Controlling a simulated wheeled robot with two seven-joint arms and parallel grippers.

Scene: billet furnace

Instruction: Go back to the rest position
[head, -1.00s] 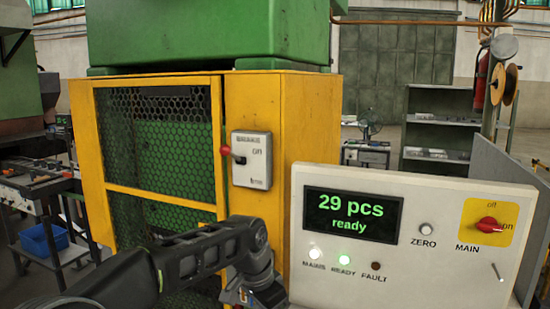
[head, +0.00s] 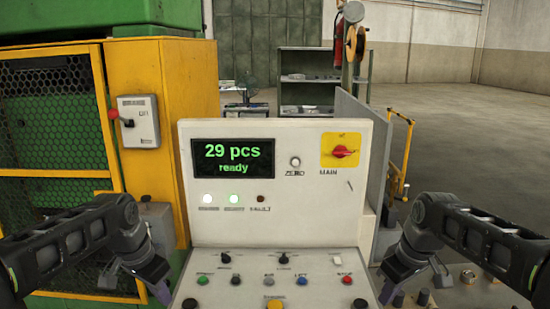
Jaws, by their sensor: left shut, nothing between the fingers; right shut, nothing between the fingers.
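My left gripper (head: 160,290) is at the lower left, in front of the left edge of the control panel, shut and empty. My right gripper (head: 387,292) is at the lower right, by the right edge of the panel, also shut and empty. Both arms are bent, roughly mirrored, with the jaws pointing down. The white control panel (head: 310,215) stands between them. Its display (head: 233,161) reads "29 pcs ready". The red main switch (head: 343,151) on its yellow plate has its handle about level. The mains and ready lamps are lit and the fault lamp is dark.
A yellow machine guard (head: 155,75) with mesh and a grey switch box with a red-knobbed lever (head: 115,114) stands at the left. Buttons and small switches cover the sloping desk (head: 250,288) between my grippers. A shelf (head: 305,80) and open floor lie behind.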

